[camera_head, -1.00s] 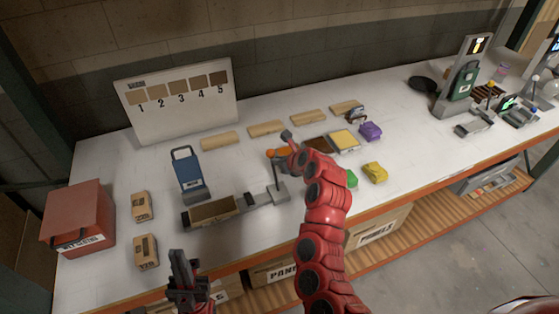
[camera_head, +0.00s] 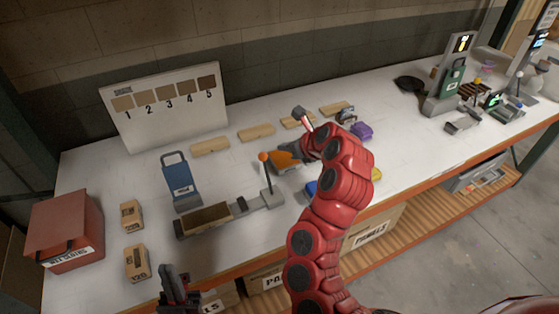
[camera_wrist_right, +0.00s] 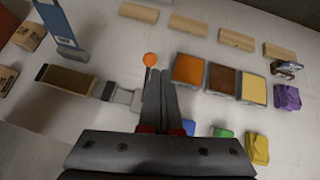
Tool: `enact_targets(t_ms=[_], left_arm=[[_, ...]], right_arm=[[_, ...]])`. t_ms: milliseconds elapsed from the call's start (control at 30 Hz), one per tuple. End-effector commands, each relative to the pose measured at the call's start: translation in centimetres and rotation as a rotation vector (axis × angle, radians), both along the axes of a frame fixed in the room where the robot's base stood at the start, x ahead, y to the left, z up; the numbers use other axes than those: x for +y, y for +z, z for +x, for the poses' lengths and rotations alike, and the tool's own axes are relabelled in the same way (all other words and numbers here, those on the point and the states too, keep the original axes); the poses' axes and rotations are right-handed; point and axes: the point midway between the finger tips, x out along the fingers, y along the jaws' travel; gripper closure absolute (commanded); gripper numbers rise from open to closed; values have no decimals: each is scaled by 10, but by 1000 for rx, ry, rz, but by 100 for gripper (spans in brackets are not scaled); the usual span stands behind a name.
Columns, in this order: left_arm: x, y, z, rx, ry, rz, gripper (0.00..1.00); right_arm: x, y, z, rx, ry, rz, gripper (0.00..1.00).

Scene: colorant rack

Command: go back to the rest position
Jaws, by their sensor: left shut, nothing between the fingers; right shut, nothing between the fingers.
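My left gripper (camera_head: 172,272) is low at the left in the head view, in front of the table's front edge. Its fingers are together and empty. My right arm reaches up over the middle of the table in the head view, and its red links hide most of its gripper there. In the right wrist view the right gripper (camera_wrist_right: 160,76) has its two dark fingers side by side with nothing between them. The fingertips appear close to the orange ball of a lever (camera_wrist_right: 151,60), which also shows in the head view (camera_head: 263,158). I cannot tell whether they touch.
The lever stands at the right end of a grey device with a brown trough (camera_head: 207,219). A blue stand (camera_head: 180,183), small boxes (camera_head: 137,263) and a red box (camera_head: 66,232) are left. Pads (camera_wrist_right: 223,79) and coloured lumps (camera_wrist_right: 257,148) lie near my right gripper. A sample board (camera_head: 167,106) stands behind.

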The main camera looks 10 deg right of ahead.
Motion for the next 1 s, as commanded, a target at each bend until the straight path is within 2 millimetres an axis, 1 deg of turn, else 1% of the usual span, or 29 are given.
enact_targets(t_ms=[33,100,200,633,733,767,867,967,1000], left_arm=[[0,-4,0,0,0,0,100],[0,-5,0,0,0,0,100],[0,-6,0,0,0,0,100],[0,-5,0,0,0,0,100],[0,-6,0,0,0,0,100],[0,-7,0,0,0,0,100],[0,-11,0,0,0,0,100],[0,-17,0,0,0,0,100],[0,-19,0,0,0,0,100]], right_arm=[[-1,5,-1,-2,2,-2,100],[-2,10,-2,-1,3,-2,100],[-2,13,-3,2,1,-1,100],[-3,13,-3,5,1,-1,100],[-5,10,0,-13,0,-19,100],[-7,7,3,-29,-1,-36,100],[-22,-4,20,-136,-15,-145,100],[-44,-18,41,-300,-29,-345,100],[-54,-23,48,-373,-36,-446,100]])
